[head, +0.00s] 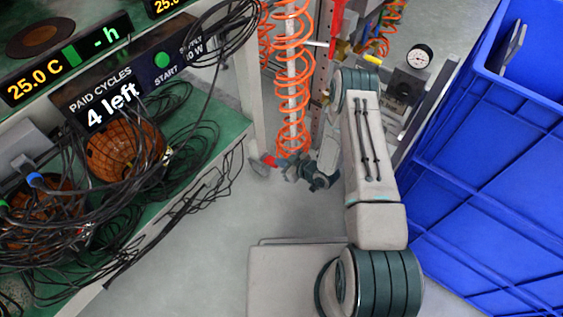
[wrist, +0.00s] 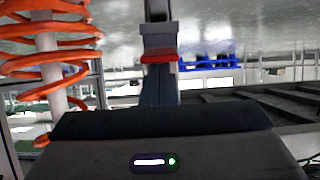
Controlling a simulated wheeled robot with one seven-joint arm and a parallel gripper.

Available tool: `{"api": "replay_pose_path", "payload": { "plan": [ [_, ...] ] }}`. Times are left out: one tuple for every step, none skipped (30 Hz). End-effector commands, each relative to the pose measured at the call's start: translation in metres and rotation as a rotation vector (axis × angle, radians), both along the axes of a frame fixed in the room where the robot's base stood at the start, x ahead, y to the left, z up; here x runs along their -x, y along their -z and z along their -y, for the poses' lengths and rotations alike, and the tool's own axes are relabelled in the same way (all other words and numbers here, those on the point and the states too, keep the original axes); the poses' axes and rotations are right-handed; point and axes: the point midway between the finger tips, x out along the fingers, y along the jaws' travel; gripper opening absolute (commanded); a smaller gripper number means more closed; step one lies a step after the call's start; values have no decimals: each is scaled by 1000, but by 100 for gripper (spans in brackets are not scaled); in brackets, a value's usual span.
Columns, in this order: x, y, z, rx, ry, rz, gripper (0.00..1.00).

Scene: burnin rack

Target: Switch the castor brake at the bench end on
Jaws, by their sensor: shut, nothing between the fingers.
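The castor brake is a small red pedal (head: 268,160) on a grey castor (head: 259,169) under the bench end in the head view. My gripper (head: 289,172) is shut and empty, low near the floor just right of the pedal. In the wrist view a red piece (wrist: 159,56), which looks like the pedal, shows straight ahead past the dark gripper body. The fingertips are hard to make out there, and I cannot tell whether they touch the pedal. The pedal's tilt is too small to read.
An orange coiled hose (head: 293,80) hangs around a pale post right above my gripper. The green bench (head: 205,140) with loose black cables is at left. A large blue crate (head: 480,190) stands at right. Grey floor (head: 215,235) is clear between.

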Motion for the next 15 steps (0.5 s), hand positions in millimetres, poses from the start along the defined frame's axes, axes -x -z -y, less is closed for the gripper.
{"api": "replay_pose_path", "payload": {
  "plan": [
    [0,1,0,0,0,-1,0],
    [1,2,0,0,0,-1,0],
    [1,2,0,0,0,-1,0],
    [1,2,1,0,0,-1,0],
    [1,3,1,0,0,-1,0],
    [1,4,1,0,0,-1,0],
    [1,4,1,0,1,-2,0],
    [2,5,2,0,1,-3,0],
    [2,6,2,0,1,-3,0],
    [2,7,2,0,1,-3,0],
    [2,9,3,0,2,-3,0],
    [3,10,4,0,2,-3,0],
    [3,12,4,1,2,-2,0],
    [3,13,4,1,2,-2,0],
    [4,15,5,1,2,-2,0]
  ]
}}
